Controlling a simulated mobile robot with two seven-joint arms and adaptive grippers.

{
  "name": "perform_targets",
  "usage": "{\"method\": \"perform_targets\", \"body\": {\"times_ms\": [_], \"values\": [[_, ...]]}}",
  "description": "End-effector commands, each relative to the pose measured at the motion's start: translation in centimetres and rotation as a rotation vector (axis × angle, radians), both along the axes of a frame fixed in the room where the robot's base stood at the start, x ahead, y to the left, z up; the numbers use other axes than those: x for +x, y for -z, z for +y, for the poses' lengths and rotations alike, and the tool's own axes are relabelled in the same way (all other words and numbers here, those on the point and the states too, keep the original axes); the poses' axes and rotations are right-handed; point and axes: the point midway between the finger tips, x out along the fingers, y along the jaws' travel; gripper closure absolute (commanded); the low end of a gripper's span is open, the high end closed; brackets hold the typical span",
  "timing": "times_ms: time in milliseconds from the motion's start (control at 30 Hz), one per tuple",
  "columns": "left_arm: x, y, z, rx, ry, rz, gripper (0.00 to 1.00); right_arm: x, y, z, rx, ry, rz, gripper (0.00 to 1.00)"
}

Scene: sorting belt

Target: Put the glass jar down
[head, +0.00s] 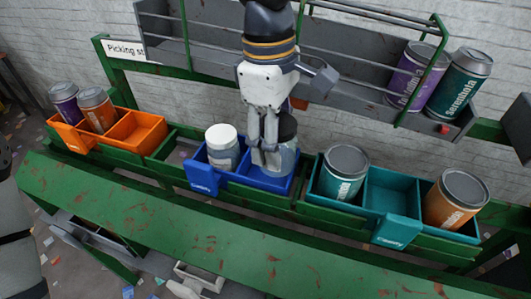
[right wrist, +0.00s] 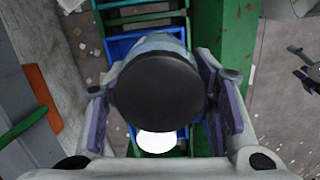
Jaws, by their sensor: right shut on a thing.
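The glass jar (head: 285,161) has a dark lid, which fills the middle of the right wrist view (right wrist: 158,92). My right gripper (head: 264,156) is shut on it, one finger on each side. The jar is upright at the right compartment of the blue bin (head: 202,179). I cannot tell whether its base touches the bin floor. A white-lidded jar (head: 222,148) stands in the left compartment; its lid also shows in the right wrist view (right wrist: 157,141). My left gripper is not in view.
An orange bin (head: 137,128) with two cans stands left. A teal bin (head: 394,190) holds a teal can (head: 343,173) and an orange can (head: 455,199), its middle compartment empty. A grey rack (head: 340,60) with two cans is behind. The green belt frame (head: 170,220) runs in front.

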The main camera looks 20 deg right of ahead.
Motion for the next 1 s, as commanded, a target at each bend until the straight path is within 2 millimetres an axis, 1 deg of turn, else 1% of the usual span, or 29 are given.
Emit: {"method": "perform_targets", "body": {"times_ms": [33, 100, 267, 300, 400, 433, 667, 800, 833, 867, 1000], "values": [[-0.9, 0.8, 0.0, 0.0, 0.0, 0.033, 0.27, 0.8, 2.0, 0.2, 0.001, -0.001, 0.021, 0.8], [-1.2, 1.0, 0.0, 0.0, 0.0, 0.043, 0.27, 1.5, 2.8, 0.3, 0.002, 0.001, 0.017, 0.8], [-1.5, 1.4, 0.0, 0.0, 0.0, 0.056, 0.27, 2.6, 3.8, 0.5, 0.002, 0.002, 0.013, 0.8], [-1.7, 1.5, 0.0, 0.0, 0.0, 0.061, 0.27, 2.9, 4.5, 0.5, 0.001, 0.001, 0.014, 0.8], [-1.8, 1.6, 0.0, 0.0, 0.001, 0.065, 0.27, 2.7, 6.3, 0.5, -0.001, 0.0, 0.011, 0.8], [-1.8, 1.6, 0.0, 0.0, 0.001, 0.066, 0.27, 2.7, 6.7, 0.5, 0.0, 0.0, 0.009, 0.8], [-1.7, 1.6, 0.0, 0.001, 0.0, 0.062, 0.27, 2.8, 6.6, 0.5, 0.001, 0.0, 0.002, 0.8], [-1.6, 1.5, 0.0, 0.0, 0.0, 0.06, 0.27, 2.7, 7.0, 0.5, -0.001, 0.0, 0.003, 0.8], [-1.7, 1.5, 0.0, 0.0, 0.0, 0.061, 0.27, 2.7, 7.0, 0.5, -0.001, 0.001, 0.003, 0.42], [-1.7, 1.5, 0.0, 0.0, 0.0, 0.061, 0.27, 2.7, 7.0, 0.5, -0.001, 0.001, 0.003, 0.41], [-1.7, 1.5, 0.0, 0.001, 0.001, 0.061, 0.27, 2.7, 7.0, 0.5, 0.0, 0.001, 0.003, 0.41]]}}
